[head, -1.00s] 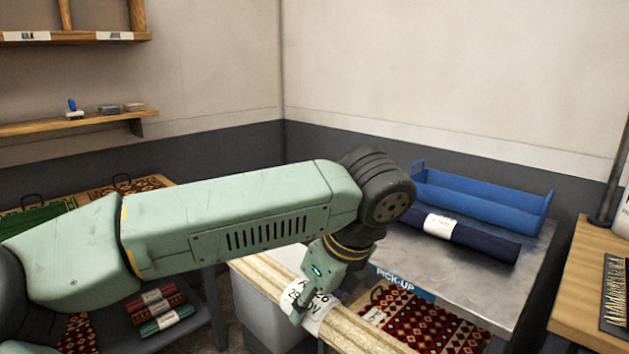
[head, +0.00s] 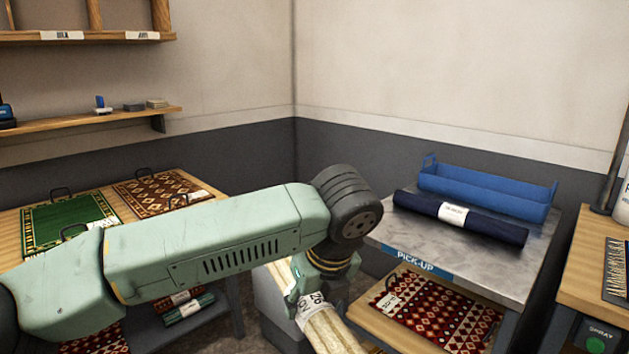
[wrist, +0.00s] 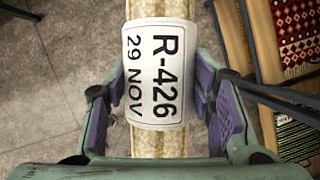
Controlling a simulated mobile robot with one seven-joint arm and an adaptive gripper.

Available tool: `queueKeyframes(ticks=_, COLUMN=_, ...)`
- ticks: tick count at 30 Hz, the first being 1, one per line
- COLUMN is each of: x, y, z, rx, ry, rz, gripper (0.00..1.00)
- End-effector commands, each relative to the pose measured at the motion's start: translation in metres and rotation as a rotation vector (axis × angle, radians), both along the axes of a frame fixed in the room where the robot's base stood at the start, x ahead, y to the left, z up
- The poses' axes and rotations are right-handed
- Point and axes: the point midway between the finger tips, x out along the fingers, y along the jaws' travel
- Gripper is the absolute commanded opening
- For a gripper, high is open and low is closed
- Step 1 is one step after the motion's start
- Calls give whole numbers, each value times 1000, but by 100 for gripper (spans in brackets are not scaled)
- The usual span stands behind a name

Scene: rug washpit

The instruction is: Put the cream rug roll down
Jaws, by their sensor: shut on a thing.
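The cream rug roll (head: 327,332) is held by my gripper (head: 312,295) in front of the pick-up table (head: 490,268). In the wrist view the roll (wrist: 158,148) runs up the picture between the two purple-padded fingers of my gripper (wrist: 160,105), with floor below it. Its white label (wrist: 154,75) reads R-426, 29 NOV. The fingers are shut on the roll at the label. In the head view my arm hides part of the roll.
A navy roll (head: 420,211) and a blue tray (head: 490,195) occupy the pick-up table's back; its front top is bare. A red patterned rug (head: 440,312) lies on its lower shelf. Rugs lie on the left table (head: 140,225). A wooden bench (head: 575,298) stands at right.

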Motion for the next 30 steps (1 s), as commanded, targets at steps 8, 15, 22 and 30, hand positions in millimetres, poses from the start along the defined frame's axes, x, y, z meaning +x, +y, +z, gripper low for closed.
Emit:
queueKeyframes(ticks=8, x=35, y=10, z=-49, rx=-12, ry=-2, rz=-470, gripper=0)
queueKeyframes(ticks=15, x=59, y=16, z=-99, rx=-13, ry=-3, rz=-887, gripper=0)
queueKeyframes(ticks=22, x=74, y=19, z=-152, rx=-15, ry=-2, rz=-1270, gripper=0)
queueKeyframes(ticks=30, x=82, y=19, z=-219, rx=-15, ry=-1, rz=-1733, gripper=0)
